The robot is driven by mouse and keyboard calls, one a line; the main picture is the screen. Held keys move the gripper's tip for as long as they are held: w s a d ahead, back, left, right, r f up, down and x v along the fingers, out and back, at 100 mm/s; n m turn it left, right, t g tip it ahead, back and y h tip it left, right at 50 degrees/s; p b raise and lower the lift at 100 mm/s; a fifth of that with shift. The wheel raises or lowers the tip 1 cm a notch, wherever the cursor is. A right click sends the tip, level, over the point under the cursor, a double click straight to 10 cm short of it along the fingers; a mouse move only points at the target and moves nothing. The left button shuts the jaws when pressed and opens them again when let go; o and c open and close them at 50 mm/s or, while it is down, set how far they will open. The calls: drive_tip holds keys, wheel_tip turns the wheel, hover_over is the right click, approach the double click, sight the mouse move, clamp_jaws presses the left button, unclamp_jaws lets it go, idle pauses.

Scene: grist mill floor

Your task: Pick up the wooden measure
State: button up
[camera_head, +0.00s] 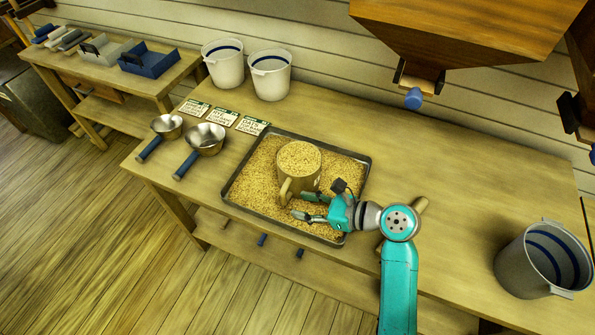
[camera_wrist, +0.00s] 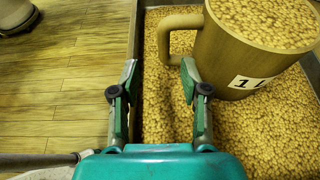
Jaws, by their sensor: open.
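The wooden measure (camera_head: 301,182) is a tan mug-shaped vessel with a side handle, heaped to the brim with grain. It stands upright in a shallow dark tray (camera_head: 228,191) spread with loose grain. In the wrist view the measure (camera_wrist: 215,58) is at the upper right, with a white label reading "1" and a partly cut-off mark. Its handle (camera_wrist: 164,40) points left. My gripper (camera_head: 302,205) is open and empty, low at the measure's front near the handle. In the wrist view my gripper (camera_wrist: 159,72) has the handle's outer bar ahead, between its fingertips in the picture.
Two metal scoops (camera_head: 205,139) and several label cards (camera_head: 222,117) lie left of the tray. Two white buckets (camera_head: 270,76) stand behind. A grey bucket (camera_head: 540,262) is at the right. A wooden hopper (camera_head: 455,30) hangs above.

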sight(286, 201)
drive_tip(key=shift+w+d+f+x, duration=0.1)
drive_tip(key=shift+w+x, duration=0.05)
drive_tip(key=shift+x, duration=1.7)
drive_tip(key=shift+w+d+f+x, duration=0.1)
drive_tip(key=shift+w+x, duration=0.05)
drive_tip(key=shift+x, duration=1.7)
clamp_jaws()
